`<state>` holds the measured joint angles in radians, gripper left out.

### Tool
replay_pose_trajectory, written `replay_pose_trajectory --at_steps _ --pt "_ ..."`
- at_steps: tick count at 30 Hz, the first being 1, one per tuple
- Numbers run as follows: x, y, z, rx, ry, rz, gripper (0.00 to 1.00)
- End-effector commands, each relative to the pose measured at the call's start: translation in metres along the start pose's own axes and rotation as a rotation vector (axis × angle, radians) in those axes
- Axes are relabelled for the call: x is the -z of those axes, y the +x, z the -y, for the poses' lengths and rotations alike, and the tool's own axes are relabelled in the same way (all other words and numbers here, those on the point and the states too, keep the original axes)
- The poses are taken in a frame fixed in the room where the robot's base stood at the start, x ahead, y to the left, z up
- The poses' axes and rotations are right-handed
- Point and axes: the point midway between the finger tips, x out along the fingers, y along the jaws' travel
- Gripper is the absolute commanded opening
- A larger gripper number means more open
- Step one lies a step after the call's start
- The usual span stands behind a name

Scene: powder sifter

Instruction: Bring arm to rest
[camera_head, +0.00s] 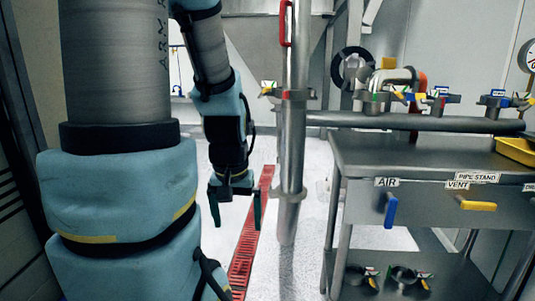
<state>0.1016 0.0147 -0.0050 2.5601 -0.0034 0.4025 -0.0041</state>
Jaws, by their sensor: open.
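My gripper (236,207) hangs from my blue and grey arm (225,120) left of the middle of the picture. It points down with its two dark fingers apart, open and empty. Nothing is between the fingers except the floor behind. The upright steel pipe (291,150) stands just to the right of it, and from this view I cannot tell the exact gap. The near links of my arm fill the left side and hide what lies behind them.
A steel table (425,160) stands at the right, with a blue handle (390,210), a yellow handle (478,206) and a yellow tray (516,150). Several valves sit along a horizontal pipe (400,121) behind it. A red floor grate (247,250) runs below my gripper. Pale floor is clear around it.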

Motion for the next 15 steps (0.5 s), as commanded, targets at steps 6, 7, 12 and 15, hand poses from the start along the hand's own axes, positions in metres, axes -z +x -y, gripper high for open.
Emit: replay_pose_trajectory --at_steps 6,7,12,15 --pt "-0.008 0.026 -0.001 -0.001 0.0 0.02 1.0" --pt "-0.009 0.029 -0.001 -0.001 0.0 0.023 1.0" --pt "-0.007 0.011 -0.001 -0.001 0.0 0.026 1.0" --pt "-0.005 0.001 -0.001 -0.001 0.0 0.026 1.0"
